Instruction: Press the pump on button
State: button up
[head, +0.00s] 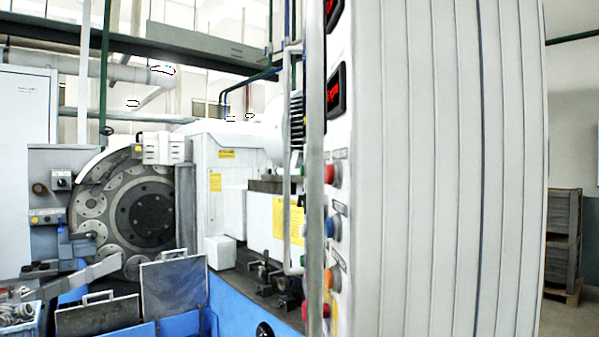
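A control panel (341,130) stands right of centre in the head view, seen at a steep angle. It carries a column of buttons: a red button (330,174) on top, a blue button (332,227) below it, and an orange button (335,279) lower down. A red knob or button (325,310) shows near the bottom edge. Small labels sit above the buttons but are too oblique to read, so I cannot tell which one is the pump on button. My gripper is not in view.
The panel's white ribbed housing (440,170) fills the right of the view. A vertical metal bar (315,120) runs beside the panel's face. The ring grinder's large disc (147,215) and blue base (245,305) are at left. Dark crates (563,240) stand at far right.

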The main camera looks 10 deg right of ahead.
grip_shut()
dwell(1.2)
